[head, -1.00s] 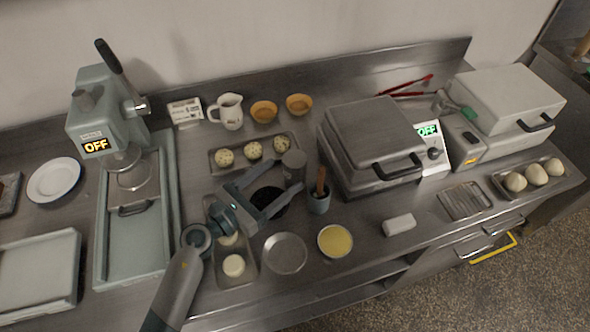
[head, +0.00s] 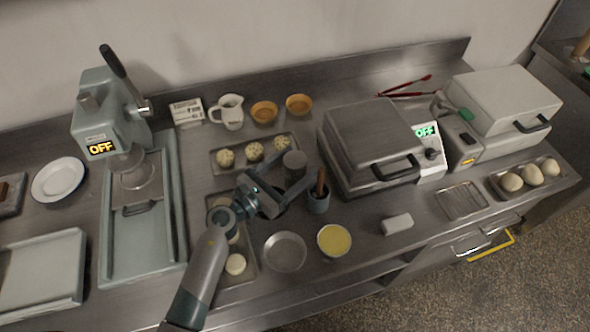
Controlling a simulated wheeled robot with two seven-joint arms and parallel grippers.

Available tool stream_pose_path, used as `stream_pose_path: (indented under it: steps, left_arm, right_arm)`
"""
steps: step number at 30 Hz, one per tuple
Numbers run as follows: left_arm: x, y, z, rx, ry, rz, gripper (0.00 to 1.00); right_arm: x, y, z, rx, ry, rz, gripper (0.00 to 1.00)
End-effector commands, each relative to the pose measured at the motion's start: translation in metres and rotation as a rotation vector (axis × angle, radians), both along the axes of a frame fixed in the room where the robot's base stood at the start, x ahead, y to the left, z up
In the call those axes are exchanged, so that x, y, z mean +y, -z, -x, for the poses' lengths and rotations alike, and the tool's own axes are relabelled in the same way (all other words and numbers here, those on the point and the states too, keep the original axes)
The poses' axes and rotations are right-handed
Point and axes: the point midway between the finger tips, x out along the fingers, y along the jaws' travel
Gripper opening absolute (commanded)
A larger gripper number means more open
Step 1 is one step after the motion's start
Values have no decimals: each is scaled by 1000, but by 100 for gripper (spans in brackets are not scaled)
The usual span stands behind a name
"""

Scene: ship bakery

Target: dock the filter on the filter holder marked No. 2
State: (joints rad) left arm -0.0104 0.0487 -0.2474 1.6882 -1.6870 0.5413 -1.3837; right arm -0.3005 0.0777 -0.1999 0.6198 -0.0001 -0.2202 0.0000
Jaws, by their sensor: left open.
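I see no filter and no filter holder marked No. 2 in the head view. My left gripper (head: 288,192) is open over the middle of the steel counter, with its fingers toward the right. It is just below a grey cylindrical container (head: 294,164) and left of a small blue-grey pot (head: 319,198) with a brown handle in it. I cannot tell whether it touches either. The gripper partly covers a dark round thing (head: 271,208) and the tray below it. My right gripper is not in view.
A press (head: 98,124) reading OFF stands left, a closed grill (head: 372,134) reading OFF right of centre. A tray of speckled dough balls (head: 254,152), an empty round dish (head: 285,251) and a yellow-filled bowl (head: 334,240) surround the arm.

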Motion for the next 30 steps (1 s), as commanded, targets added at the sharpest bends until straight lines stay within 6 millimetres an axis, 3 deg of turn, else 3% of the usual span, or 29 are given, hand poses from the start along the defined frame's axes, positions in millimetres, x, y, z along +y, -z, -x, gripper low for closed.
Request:
stream_pose_path:
  steps: [7,13,15,23,30]
  left_arm:
    - [0,0,0,0,0,0,67]
    - [0,0,0,0,0,0,20]
    - [0,-1,0,-1,0,1,13]
    - [0,-3,0,-1,0,0,13]
    - [0,-23,0,-5,1,-2,13]
  right_arm:
    - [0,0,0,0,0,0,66]
    - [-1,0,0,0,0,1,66]
    - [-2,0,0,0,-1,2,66]
    - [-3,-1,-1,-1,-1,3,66]
    - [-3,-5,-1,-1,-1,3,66]
